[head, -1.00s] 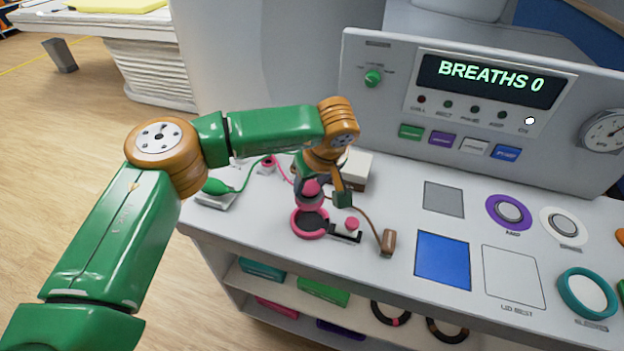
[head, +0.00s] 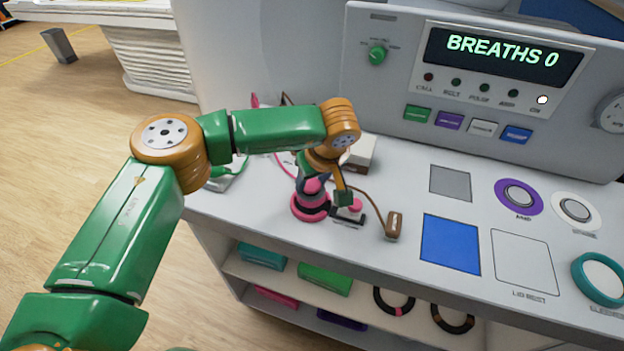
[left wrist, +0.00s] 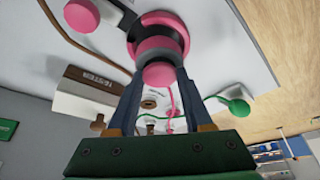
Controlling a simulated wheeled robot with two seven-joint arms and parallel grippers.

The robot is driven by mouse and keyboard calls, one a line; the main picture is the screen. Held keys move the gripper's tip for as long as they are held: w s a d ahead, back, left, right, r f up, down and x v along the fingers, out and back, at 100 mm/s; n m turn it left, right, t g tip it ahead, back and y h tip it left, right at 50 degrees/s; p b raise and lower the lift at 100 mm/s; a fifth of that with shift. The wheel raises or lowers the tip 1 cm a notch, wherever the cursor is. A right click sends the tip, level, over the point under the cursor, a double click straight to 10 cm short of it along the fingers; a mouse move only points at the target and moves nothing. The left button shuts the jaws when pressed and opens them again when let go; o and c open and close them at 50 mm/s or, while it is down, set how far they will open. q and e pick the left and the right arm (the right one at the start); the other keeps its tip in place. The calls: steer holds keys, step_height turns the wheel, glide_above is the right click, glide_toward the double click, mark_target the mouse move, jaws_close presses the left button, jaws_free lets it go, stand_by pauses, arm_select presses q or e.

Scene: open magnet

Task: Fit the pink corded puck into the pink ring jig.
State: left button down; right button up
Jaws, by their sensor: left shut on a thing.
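The pink corded puck (head: 312,186) shows as a pink knob on a dark and pink body in the head view. My left gripper (head: 315,180) is shut on the knob, and the fingers also show around the knob (left wrist: 158,74) in the left wrist view. The pink ring jig (head: 309,213) lies on the counter directly under the puck. The ring (left wrist: 162,17) also shows behind the puck in the wrist view. The puck's body is at the ring's opening; I cannot tell whether it is fully seated. My right gripper is not in view.
A small fixture with a pink button (head: 353,207) stands right beside the ring. A brown corded plug (head: 394,225) lies to its right. A white box (head: 358,153) stands behind. A green bulb (left wrist: 237,107) lies off to the side. The blue square (head: 450,243) is clear.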

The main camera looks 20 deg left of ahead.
arm_select(q)
steer(key=shift+f+b, duration=0.95)
steer(key=shift+f, duration=0.25)
steer(key=shift+c, duration=1.1)
jaws_free()
